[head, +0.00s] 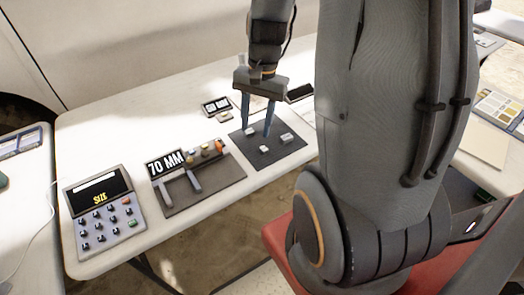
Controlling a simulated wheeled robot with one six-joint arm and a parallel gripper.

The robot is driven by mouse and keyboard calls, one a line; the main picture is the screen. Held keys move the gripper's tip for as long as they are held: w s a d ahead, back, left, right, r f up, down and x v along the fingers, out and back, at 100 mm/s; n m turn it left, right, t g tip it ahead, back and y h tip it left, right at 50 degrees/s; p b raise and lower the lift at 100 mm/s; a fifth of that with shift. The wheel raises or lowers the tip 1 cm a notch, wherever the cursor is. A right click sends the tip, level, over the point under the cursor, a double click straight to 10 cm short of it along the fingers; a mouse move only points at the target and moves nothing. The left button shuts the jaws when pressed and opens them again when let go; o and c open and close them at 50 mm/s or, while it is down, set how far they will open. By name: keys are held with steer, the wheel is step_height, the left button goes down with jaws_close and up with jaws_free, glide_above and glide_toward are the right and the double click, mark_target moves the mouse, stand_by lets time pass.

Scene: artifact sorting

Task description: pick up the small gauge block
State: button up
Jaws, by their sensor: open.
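A dark mat (290,152) on the white table carries light grey blocks that look like gauge blocks. One block (264,150) lies near the mat's front edge and looks small. A larger block (286,138) lies to its right. Another pale block (249,131) shows partly between the fingers; its size is hard to judge. My gripper (257,129) points down over the mat with its two blue-grey fingers apart. Nothing shows held between them. I cannot tell how far the fingertips are above the mat.
A measuring tool (182,187) with a "70 MM" display stands on a dark board to the left. A keypad (104,218) reading "SIZE" sits further left. A small display (216,106) stands behind the mat. My arm hides the table's right part. Bare table lies at the back left.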

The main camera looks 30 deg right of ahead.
mark_target(264, 148)
steer(key=w+d+f+m+y+b, duration=0.1)
steer(key=w+d+f+m+y, duration=0.15)
steer(key=d+f+m, duration=0.35)
steer(key=shift+m+h, duration=0.35)
steer(key=shift+m, duration=0.05)
steer(key=shift+d+p+x, duration=0.1)
steer(key=shift+p+x, duration=0.15)
steer(key=shift+x, duration=1.45)
steer(key=shift+d+p+x, duration=0.15)
steer(key=shift+p+x, duration=0.1)
steer(key=shift+x, duration=1.45)
jaws_close()
